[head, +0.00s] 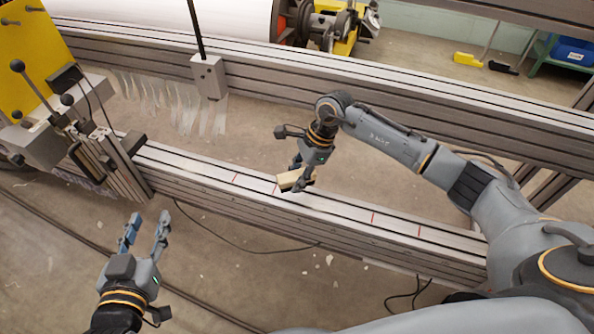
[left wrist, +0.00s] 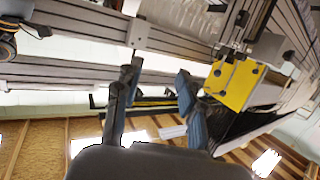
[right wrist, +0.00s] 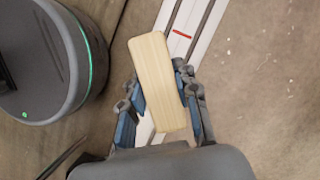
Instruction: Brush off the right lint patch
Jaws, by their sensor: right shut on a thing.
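My right gripper (head: 300,178) is shut on a pale wooden brush block (head: 289,181) at the lower beam's top. The brush block fills the middle of the right wrist view (right wrist: 153,72), between the fingers; its bristles are hidden beneath it. The lower beam (head: 340,207) has two red marks to the left, one partly beside the brush, and two red marks to the right. I cannot make out a lint patch on the beam; it may be too small or hidden. My left gripper (head: 146,226) is open and empty, in front of the beam over the floor.
A rear beam (head: 400,98) runs behind the lower one, with a grey clamp block and rod (head: 209,75) and hanging pale strips (head: 160,95). A yellow-plated machine (head: 30,60) stands at left. Cables and pale flecks lie on the floor in front.

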